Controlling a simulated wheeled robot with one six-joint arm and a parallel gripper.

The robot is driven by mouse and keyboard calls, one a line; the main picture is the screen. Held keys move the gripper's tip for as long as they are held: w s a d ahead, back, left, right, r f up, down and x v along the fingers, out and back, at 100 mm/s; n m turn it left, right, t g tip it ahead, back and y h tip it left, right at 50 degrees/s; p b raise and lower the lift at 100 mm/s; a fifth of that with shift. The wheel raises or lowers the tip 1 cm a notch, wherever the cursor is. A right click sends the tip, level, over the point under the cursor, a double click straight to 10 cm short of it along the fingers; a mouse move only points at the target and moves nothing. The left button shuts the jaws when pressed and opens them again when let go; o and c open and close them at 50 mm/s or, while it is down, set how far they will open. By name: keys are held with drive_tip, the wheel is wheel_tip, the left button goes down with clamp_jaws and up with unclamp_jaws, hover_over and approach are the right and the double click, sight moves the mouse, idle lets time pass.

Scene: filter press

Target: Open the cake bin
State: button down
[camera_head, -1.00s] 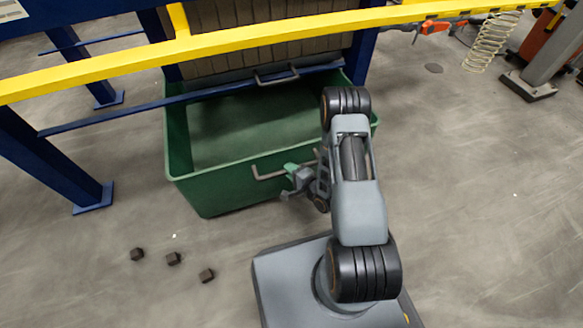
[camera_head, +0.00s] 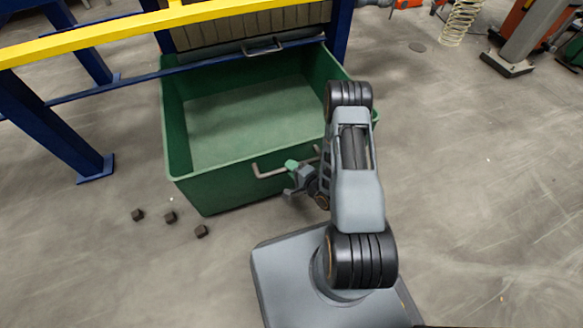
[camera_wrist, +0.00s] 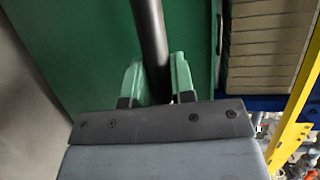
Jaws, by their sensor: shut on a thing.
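The cake bin (camera_head: 215,181) is a large open-topped green tub at the centre left in the head view, and its visible inside looks empty. It stands partly under the blue frame and sticks out toward me. A bar handle (camera_head: 268,172) runs along its near wall. My gripper (camera_head: 293,166) is at that handle, with its green fingers around the bar. In the wrist view my gripper (camera_wrist: 158,82) has a finger on each side of the dark handle bar (camera_wrist: 151,40), with the bin's green wall (camera_wrist: 90,30) behind. My arm hides the bin's right front corner.
The yellow rail (camera_head: 120,40) and blue posts (camera_head: 50,125) of the press stand behind and left of the bin. Several small dark lumps (camera_head: 170,217) lie on the floor at left. A grey post foot (camera_head: 507,64) stands at far right.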

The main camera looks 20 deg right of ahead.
drive_tip(key=shift+s+a+f, duration=0.15)
drive_tip(key=c, duration=1.2)
unclamp_jaws()
drive_tip(key=shift+o, duration=1.1)
